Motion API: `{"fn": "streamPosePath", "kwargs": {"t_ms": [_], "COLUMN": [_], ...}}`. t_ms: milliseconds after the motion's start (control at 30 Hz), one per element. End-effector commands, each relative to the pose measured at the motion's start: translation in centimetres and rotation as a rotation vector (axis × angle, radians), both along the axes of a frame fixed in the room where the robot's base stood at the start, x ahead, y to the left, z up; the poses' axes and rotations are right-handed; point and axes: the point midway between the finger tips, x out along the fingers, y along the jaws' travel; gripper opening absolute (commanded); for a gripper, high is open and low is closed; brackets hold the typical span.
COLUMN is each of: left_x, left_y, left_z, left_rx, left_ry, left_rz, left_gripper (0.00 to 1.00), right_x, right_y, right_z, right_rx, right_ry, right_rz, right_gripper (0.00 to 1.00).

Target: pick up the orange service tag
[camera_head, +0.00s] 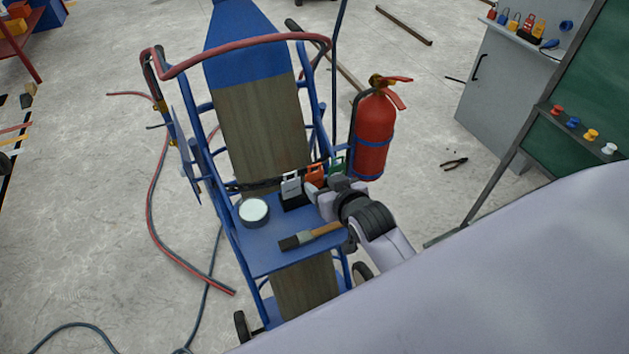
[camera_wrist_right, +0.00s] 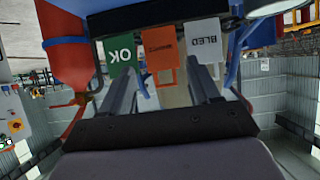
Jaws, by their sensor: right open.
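The orange service tag (camera_head: 315,174) stands in a dark holder (camera_head: 294,204) on the blue cart's shelf, between a white tag (camera_head: 291,186) and a green tag (camera_head: 337,165). My right gripper (camera_head: 326,192) is close to the tags, at the right side of the shelf. In the right wrist view, which is upside down, the open fingers (camera_wrist_right: 163,82) point at the orange tag (camera_wrist_right: 160,50). The orange tag shows between them, with the green "OK" tag (camera_wrist_right: 121,52) to the left and the white "BLED" tag (camera_wrist_right: 203,42) to the right. Contact cannot be told. My left gripper is not in view.
A round tin (camera_head: 254,211) and a brush (camera_head: 310,236) lie on the blue shelf (camera_head: 270,255). A red fire extinguisher (camera_head: 372,135) hangs at the cart's right side. A red hose (camera_head: 245,43) runs over the cart's top. Pliers (camera_head: 455,164) lie on the floor.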

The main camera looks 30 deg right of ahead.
Motion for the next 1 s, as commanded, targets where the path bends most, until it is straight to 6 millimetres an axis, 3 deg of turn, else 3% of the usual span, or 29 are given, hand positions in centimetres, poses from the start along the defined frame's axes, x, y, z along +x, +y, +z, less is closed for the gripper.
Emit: {"fn": "streamPosePath", "kwargs": {"t_ms": [333,700,867,900,1000], "left_x": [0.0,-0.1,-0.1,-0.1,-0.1], "left_y": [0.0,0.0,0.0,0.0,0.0], "left_z": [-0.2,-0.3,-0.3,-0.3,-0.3], "left_rx": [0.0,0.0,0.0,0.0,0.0], "left_ry": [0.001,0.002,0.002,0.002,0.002], "left_rz": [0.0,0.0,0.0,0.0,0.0], "left_gripper": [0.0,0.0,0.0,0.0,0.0], "right_x": [3.6,4.2,4.3,4.3,4.3], "right_y": [0.1,0.0,0.0,0.0,-0.1], "right_z": [-1.7,-2.1,-2.1,-2.1,-2.1], "right_rx": [-0.001,-0.001,-0.001,-0.001,-0.001], "right_ry": [0.001,0.002,0.002,0.001,0.0], "right_rz": [0.0,0.0,0.0,0.0,0.0], "right_gripper": [0.62,0.62,0.09,0.05,0.05]}}
